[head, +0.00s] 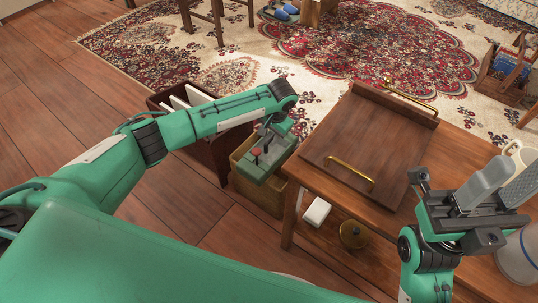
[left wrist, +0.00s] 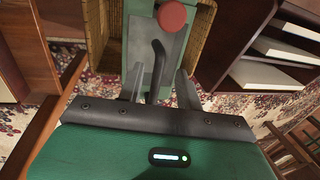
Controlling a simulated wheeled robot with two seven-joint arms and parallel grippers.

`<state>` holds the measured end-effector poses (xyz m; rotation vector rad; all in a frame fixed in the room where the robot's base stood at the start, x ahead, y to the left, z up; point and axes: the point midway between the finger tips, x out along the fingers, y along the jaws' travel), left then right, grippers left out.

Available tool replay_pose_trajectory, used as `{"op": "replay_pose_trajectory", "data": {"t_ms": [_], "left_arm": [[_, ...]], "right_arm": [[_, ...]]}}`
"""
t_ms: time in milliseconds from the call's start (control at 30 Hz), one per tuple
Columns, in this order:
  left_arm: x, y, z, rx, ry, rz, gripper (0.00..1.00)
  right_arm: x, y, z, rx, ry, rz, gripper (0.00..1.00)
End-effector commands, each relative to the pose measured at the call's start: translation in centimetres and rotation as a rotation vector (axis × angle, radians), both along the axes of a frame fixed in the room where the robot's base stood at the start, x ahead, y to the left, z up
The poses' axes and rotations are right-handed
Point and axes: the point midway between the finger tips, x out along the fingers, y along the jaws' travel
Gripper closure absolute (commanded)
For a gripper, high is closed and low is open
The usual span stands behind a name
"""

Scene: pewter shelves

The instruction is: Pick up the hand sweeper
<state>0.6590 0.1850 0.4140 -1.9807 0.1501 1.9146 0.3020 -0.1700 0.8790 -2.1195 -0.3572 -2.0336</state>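The hand sweeper (head: 262,167) is a green and grey piece with red knobs at the top of a wicker basket beside the wooden table. In the left wrist view its green body, dark handle (left wrist: 156,62) and red knob (left wrist: 172,15) show between the basket walls. My left gripper (head: 271,133) is above the sweeper. Its two fingers (left wrist: 158,84) are apart, with the dark handle between them; a gap shows on each side, and I see no grip. My right gripper (head: 503,186) is over the table's right end, its grey fingers apart and nothing seen between them.
A wooden tray (head: 368,140) with brass handles lies on the table (head: 457,160). A mug (head: 518,153) stands at the right. The wicker basket (head: 257,196) sits by a dark shelf unit (head: 158,103). Wooden floor is clear at the left.

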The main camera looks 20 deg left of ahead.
Motion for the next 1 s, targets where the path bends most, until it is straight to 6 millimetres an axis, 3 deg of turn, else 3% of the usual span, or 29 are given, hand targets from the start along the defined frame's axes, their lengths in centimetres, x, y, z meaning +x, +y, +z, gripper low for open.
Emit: {"op": "replay_pose_trajectory", "data": {"t_ms": [267,533,900,1000], "left_arm": [[0.7,0.1,-2.2,0.000,-0.001,0.000,0.64],[1.5,0.5,-5.1,0.000,0.000,-0.001,0.64],[1.6,0.6,-5.6,-0.001,0.001,-0.001,0.64],[1.6,0.6,-5.6,0.000,0.000,-0.001,0.82]], "right_arm": [[-0.3,0.0,-0.3,0.004,-0.033,0.000,0.64],[-0.6,0.6,0.6,0.010,-0.092,0.025,0.64],[-0.5,0.9,1.0,0.009,-0.097,0.032,0.64],[-0.5,0.9,1.0,0.009,-0.097,0.032,0.64]]}}
